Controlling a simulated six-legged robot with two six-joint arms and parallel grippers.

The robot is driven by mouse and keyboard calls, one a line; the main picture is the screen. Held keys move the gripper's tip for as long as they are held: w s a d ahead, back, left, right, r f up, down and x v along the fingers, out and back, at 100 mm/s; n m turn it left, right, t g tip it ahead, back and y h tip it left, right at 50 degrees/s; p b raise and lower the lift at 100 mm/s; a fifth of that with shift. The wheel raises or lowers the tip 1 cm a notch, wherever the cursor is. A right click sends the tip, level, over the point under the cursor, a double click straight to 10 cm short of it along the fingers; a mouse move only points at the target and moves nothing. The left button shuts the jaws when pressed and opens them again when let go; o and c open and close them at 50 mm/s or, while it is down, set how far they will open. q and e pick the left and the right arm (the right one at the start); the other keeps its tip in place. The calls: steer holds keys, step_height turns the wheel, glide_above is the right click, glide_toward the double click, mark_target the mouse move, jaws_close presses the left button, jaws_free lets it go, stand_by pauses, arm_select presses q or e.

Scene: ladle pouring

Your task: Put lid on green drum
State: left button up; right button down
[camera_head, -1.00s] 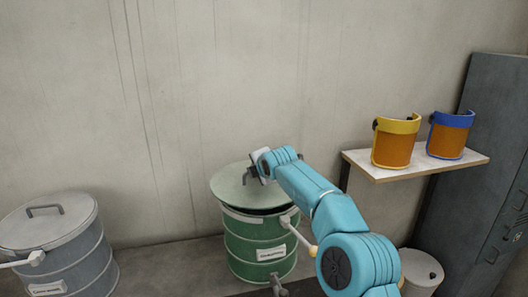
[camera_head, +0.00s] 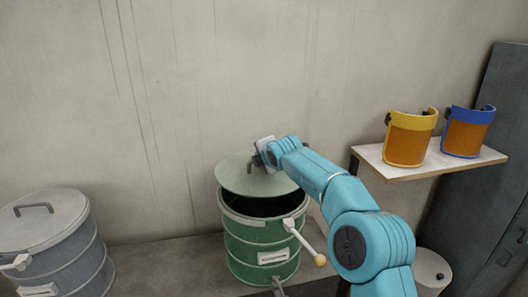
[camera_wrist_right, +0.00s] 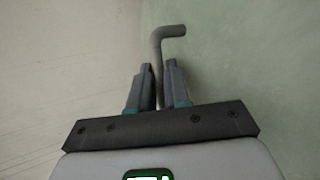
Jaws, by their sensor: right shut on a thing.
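The green drum (camera_head: 246,252) stands on the floor near the wall, its dark opening showing below the lid. The pale green lid (camera_head: 236,177) is held above the back of the drum, tilted and apart from the front rim. My right gripper (camera_head: 262,158) is at the lid's top, shut on its handle. In the right wrist view, the gripper's fingers (camera_wrist_right: 160,85) close around the grey bent handle (camera_wrist_right: 165,42), with the green lid surface (camera_wrist_right: 235,80) behind. My left gripper is not in view.
A grey lidded drum (camera_head: 62,262) stands at the left. A shelf (camera_head: 400,176) with a yellow visor (camera_head: 408,145) and a blue visor (camera_head: 468,135) is at the right, above a white bin (camera_head: 432,268).

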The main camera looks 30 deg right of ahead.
mark_target(263, 172)
steer(key=f, duration=0.1)
steer(key=w+d+f, duration=0.1)
steer(key=f, duration=0.2)
steer(key=shift+w+d+f, duration=0.3)
steer(key=shift+d+f, duration=0.05)
steer(key=shift+d, duration=0.05)
steer(key=shift+s+a+f+b, duration=0.55)
steer(key=shift+s+a+f, duration=0.05)
steer(key=shift+s+a, duration=0.1)
steer(key=shift+s+d+f, duration=0.1)
steer(key=shift+d+f, duration=0.1)
steer(key=shift+d, duration=0.05)
steer(key=shift+w+a+f, duration=0.1)
steer(key=shift+w+f, duration=0.1)
steer(key=shift+w+f+b, duration=0.25)
steer(key=shift+f+b, duration=0.3)
steer(key=shift+f, duration=0.15)
steer(key=c, duration=1.4)
jaws_free()
steer(key=shift+s+r, duration=0.1)
steer(key=shift+c, duration=0.2)
steer(key=o, duration=0.4)
steer(key=shift+d, duration=0.25)
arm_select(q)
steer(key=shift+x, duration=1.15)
